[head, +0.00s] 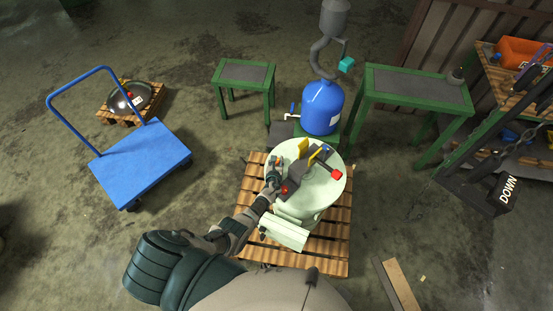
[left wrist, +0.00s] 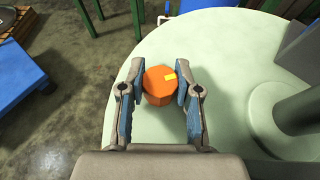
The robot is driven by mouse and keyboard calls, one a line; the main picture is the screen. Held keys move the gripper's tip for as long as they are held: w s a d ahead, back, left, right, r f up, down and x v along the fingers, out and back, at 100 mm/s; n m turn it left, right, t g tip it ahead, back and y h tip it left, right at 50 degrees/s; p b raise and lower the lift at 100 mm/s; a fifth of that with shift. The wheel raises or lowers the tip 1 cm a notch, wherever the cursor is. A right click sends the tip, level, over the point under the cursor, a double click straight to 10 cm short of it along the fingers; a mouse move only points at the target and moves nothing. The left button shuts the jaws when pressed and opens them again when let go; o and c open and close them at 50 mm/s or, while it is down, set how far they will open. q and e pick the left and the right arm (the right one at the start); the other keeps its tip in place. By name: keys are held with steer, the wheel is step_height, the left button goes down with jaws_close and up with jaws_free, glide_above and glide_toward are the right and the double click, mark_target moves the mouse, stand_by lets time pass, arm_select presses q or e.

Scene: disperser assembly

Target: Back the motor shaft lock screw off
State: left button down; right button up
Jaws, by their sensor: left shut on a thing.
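An orange hexagonal screw head (left wrist: 157,80) with a small yellow mark shows in the left wrist view. It sits between the two fingers of my left gripper (left wrist: 159,92), which is shut on it, over a pale green round surface (left wrist: 230,45). In the head view my left gripper (head: 274,178) is at the left side of the pale green machine top (head: 325,190). I cannot make out the screw clearly there, as the gripper covers that spot. My right gripper is not in view.
The machine stands on a wooden pallet (head: 338,250). Dark parts with yellow plates (head: 303,147) and a red block (head: 337,174) sit on its top. A blue tank (head: 322,108) is behind it. Green tables (head: 415,85) stand at the back; a blue cart (head: 140,160) is left.

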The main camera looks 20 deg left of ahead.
arm_select(q)
steer(key=shift+w+r+n+g+y, duration=0.1)
steer(key=shift+n+g+y, duration=0.05)
steer(key=shift+n+y, duration=0.35)
steer(key=shift+w+r+n+g+y, duration=0.1)
steer(key=shift+n+g+y, duration=0.05)
steer(key=shift+n+y, duration=0.3)
steer(key=c, duration=0.9)
jaws_free()
steer(key=shift+o, duration=0.6)
steer(key=shift+s+f, duration=0.1)
steer(key=shift+r, duration=4.95)
